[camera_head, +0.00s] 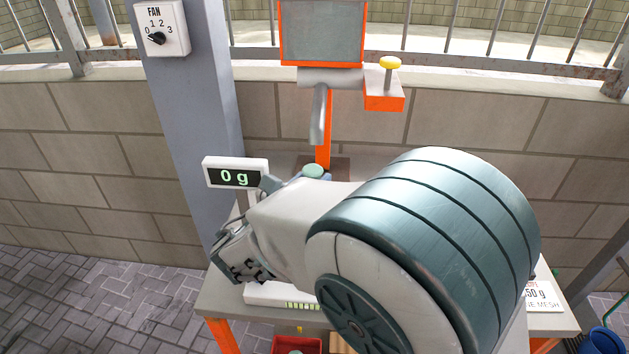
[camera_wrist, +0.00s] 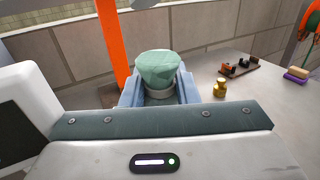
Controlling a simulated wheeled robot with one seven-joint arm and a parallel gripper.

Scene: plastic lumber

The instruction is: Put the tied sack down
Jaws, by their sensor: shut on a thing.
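The sack shows as a pale green bulging top (camera_wrist: 158,70) with a light band around its neck, in the middle of the wrist view. My gripper (camera_wrist: 160,92) is shut on it, with a blue finger on either side. In the head view only a small green piece of the sack (camera_head: 313,170) shows behind my arm, and my fingers are mostly hidden. The sack's lower part is hidden, so I cannot tell whether it touches anything below. A scale display (camera_head: 236,177) reads 0 g.
My arm covers much of the grey table (camera_head: 225,292). An orange stand (camera_head: 323,145) rises behind the gripper. The wrist view shows a brass weight (camera_wrist: 220,88), a brown rack (camera_wrist: 239,68) and stacked blocks (camera_wrist: 296,75) to the right. A red bin (camera_head: 297,346) is at the front.

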